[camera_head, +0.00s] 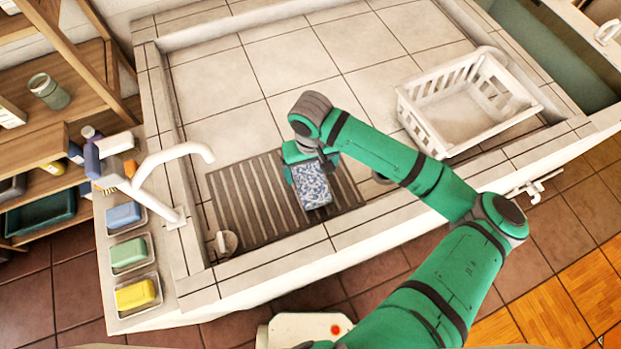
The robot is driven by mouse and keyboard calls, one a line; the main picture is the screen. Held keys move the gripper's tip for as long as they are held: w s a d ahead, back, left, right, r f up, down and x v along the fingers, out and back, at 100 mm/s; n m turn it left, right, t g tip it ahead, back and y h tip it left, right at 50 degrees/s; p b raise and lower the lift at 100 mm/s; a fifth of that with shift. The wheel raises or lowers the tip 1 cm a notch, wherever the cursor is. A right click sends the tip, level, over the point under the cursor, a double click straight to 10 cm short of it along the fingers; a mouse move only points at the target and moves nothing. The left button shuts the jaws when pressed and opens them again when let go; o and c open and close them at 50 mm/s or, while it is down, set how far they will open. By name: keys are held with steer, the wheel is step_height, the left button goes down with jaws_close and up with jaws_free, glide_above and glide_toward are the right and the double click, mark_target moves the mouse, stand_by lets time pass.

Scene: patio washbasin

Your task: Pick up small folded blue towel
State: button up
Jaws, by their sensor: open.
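A small folded blue and white patterned towel (312,187) lies over the dark slatted mat (245,195) in the tiled basin. My gripper (305,168) is at the far end of the towel, reaching down from above. The wrist and green gripper body partly cover that end. The fingertips are too small and hidden to tell whether they touch the towel.
A white basket (467,105) stands right in the basin. A white faucet (165,165) rises at the left rim, beside blue (123,214), green (128,251) and yellow (135,293) soaps in dishes. A small cup (226,242) stands at the mat's near left corner. The tiles behind the mat are clear.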

mark_target(310, 176)
steer(key=shift+a+f, duration=0.1)
steer(key=shift+f, duration=2.3)
steer(key=shift+c, duration=0.7)
steer(key=c, duration=1.2)
steer(key=shift+w, duration=0.1)
steer(key=shift+r, duration=0.1)
